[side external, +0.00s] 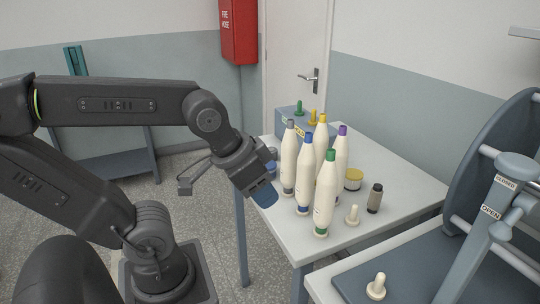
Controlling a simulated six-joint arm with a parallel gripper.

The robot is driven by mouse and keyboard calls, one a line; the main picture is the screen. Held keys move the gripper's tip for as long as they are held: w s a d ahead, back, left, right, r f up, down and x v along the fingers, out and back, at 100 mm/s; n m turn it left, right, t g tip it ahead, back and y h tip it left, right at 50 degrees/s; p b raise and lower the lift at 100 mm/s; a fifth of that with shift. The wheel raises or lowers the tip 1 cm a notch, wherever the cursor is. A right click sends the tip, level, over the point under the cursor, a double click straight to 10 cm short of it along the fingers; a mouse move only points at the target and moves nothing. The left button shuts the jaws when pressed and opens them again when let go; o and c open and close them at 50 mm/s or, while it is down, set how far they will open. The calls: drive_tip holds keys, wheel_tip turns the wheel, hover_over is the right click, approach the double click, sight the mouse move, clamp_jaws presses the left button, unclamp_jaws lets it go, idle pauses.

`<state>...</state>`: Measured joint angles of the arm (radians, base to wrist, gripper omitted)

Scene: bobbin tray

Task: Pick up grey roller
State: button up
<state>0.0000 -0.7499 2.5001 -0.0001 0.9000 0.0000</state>
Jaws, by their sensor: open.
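The grey roller (375,198), a short upright cylinder with a darker top, stands on the right part of the small table (345,232). My gripper (268,172) is at the table's left edge, left of the bobbins and well apart from the roller. It is open; its fingertips are partly hidden and I see nothing held. Several tall cream bobbins stand between my gripper and the roller, including ones with a green tip (326,195), blue tip (305,175), grey tip (288,158) and purple tip (341,155).
A yellow-lidded jar (353,179) and a cream peg (352,215) stand near the roller. A blue-grey box (290,122) with green and yellow pegs is at the back. A machine (500,200) fills the right side.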

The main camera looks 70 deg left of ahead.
drive_tip(key=shift+o, duration=0.3)
drive_tip(key=o, duration=0.6)
drive_tip(key=shift+o, duration=0.2)
